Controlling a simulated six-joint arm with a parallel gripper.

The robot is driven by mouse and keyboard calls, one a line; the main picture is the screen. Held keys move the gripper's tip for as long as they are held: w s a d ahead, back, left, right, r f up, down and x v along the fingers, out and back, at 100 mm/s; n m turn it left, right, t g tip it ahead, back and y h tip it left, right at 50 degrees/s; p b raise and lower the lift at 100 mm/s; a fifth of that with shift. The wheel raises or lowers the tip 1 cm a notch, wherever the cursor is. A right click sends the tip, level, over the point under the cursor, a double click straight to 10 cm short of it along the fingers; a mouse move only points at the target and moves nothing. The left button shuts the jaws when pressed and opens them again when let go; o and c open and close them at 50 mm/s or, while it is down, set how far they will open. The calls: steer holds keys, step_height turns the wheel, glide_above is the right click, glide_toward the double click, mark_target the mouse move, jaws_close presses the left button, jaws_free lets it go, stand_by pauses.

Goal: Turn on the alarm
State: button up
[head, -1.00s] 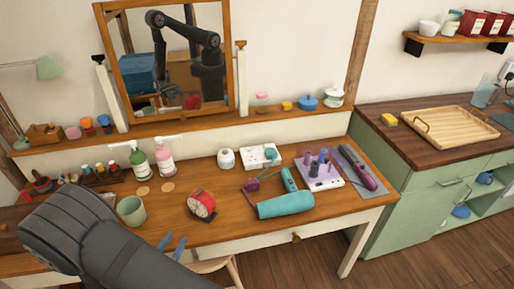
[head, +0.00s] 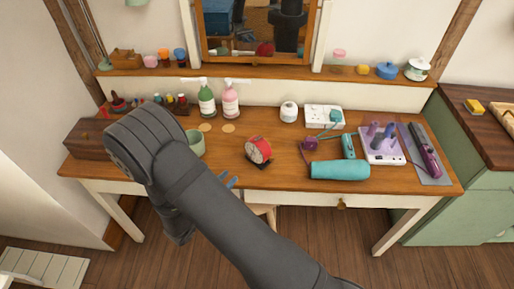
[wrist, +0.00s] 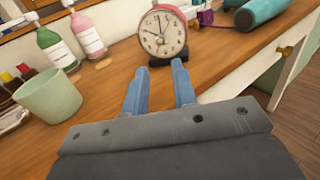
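The alarm is a red clock with a cream dial (head: 258,150). It stands upright on a dark base near the middle of the wooden dressing table (head: 290,172). In the wrist view the alarm clock (wrist: 162,34) faces me, straight ahead of my gripper. My gripper (wrist: 159,80) has two blue fingers spread apart with nothing between them. They point toward the clock's base and are short of it. In the head view only the blue fingertips of my gripper (head: 231,181) show, left of and in front of the clock; my arm hides the rest.
A green cup (wrist: 49,95) stands left of my gripper. Two pump bottles (head: 207,98) are behind it. The wood just around the clock is clear.

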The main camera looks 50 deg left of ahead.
steer(key=shift+w+r+m+h, duration=0.2)
steer(key=shift+w+m+h, duration=0.1)
steer(key=c, duration=0.3)
steer(key=w+r+m+g+h, duration=0.1)
steer(key=w+m+h, duration=0.1)
steer(key=w+d+r+m+g+h, duration=0.1)
steer(key=w+m+h, duration=0.1)
steer(key=h, duration=0.1)
steer(key=w+d+r+m+g+h, duration=0.1)
steer(key=w+m+h, duration=0.1)
steer(key=m, duration=0.1)
steer(key=shift+w+r+h, duration=0.1)
steer(key=shift+r+h, duration=0.2)
jaws_close()
steer(key=w+a+r+m+g+y, duration=0.2)
steer(key=w+r+m+g, duration=0.2)
steer(key=r, duration=0.5)
steer(key=w+a+r+m+g+y, duration=0.2)
steer(key=w+a+r+m+g, duration=0.1)
steer(key=r+m+g, duration=0.5)
step_height(320, 180, up, 2)
steer(key=w+g, duration=0.1)
steer(key=g, duration=0.1)
steer(key=shift+w+g, duration=0.15)
steer(key=shift+g, duration=0.15)
steer(key=shift+a, duration=0.1)
